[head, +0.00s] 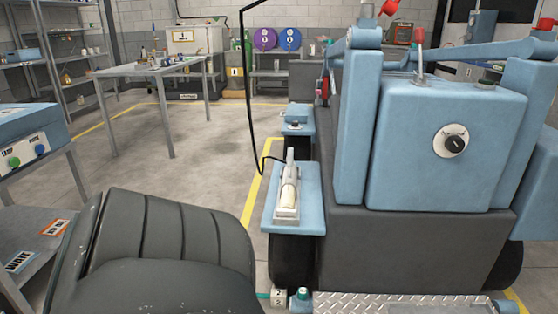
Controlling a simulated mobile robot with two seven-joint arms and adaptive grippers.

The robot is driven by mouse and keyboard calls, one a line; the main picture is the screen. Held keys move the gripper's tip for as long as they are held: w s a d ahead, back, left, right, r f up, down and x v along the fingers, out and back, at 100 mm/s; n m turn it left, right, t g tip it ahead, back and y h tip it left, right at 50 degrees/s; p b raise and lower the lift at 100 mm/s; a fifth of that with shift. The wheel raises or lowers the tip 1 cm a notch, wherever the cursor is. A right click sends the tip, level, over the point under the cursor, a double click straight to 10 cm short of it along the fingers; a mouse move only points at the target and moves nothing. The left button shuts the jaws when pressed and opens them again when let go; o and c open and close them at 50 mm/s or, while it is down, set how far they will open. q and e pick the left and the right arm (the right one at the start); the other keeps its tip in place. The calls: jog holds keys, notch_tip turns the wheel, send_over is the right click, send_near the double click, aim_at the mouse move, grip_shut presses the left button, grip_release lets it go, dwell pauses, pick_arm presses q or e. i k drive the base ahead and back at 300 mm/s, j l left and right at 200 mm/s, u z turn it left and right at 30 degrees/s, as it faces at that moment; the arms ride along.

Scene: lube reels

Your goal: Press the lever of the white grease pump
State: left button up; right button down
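The white grease pump (287,200) stands on the blue fender-like ledge (312,187) at the left side of the big blue machine, near the middle of the head view. Its pale cylinder lies along the base, and a light grey lever (290,158) rises at its far end. A thin black hose curves from the pump's far end up to a tall black line. Neither of my grippers is in view, and nothing touches the pump.
The blue machine body (440,140) with a round knob blocks the right. A blue button box (28,138) stands at the left. Open floor (205,155) lies left of the pump.

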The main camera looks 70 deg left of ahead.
aim_at(291, 151)
jog(key=u, duration=2.05)
jog(key=i+j+z, duration=0.25)
jog(key=i+j, duration=0.2)
jog(key=j, duration=0.2)
jog(key=i+j+z, duration=0.15)
jog(key=j, duration=0.2)
jog(key=i+j+z, duration=0.15)
jog(key=j, duration=0.25)
jog(key=i+j+z, duration=0.1)
jog(key=j, duration=0.3)
jog(key=i, duration=0.1)
